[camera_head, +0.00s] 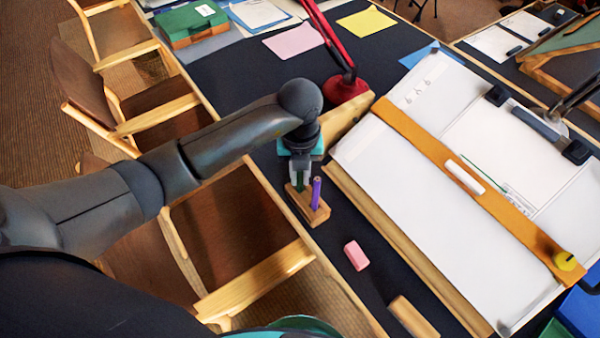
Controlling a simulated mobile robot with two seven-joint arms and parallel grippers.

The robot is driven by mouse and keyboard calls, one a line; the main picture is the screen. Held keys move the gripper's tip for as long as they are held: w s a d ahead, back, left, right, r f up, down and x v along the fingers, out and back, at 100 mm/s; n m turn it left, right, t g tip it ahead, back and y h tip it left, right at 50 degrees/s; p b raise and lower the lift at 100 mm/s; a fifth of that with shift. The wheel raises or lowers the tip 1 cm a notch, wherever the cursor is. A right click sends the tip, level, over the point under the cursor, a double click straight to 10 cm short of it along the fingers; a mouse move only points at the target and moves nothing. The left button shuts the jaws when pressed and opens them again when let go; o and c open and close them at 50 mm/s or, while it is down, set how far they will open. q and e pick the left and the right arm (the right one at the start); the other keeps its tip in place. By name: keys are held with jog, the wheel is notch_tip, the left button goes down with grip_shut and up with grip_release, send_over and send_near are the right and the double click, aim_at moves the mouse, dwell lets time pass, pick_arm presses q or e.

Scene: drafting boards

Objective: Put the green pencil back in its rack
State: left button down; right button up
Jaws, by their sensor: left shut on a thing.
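The wooden pencil rack (318,213) stands on the dark desk top beside the drafting board, with a purple pencil (316,192) upright in it. My left gripper (300,172) is directly over the rack's far end and is shut on the green pencil (299,183). A short green length shows below the fingers, close behind the purple pencil. The fingers hide much of it, and I cannot tell whether its lower end is inside a hole. My right gripper is not in view.
A pink eraser (356,255) and a wooden block (413,318) lie near the rack. The drafting board (400,190) with its wooden straightedge (430,148) rises to the right. A red lamp (347,88) stands behind my gripper. Chairs line the left edge.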

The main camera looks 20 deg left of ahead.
pick_arm(q)
jog(key=shift+f, duration=0.2)
jog(key=c, duration=0.8)
grip_release()
jog(key=shift+o, duration=0.2)
jog(key=shift+r, duration=0.1)
notch_tip(320, 180, up, 15)
jog(key=p, duration=0.2)
jog(key=shift+p, duration=0.3)
jog(key=shift+s, duration=0.15)
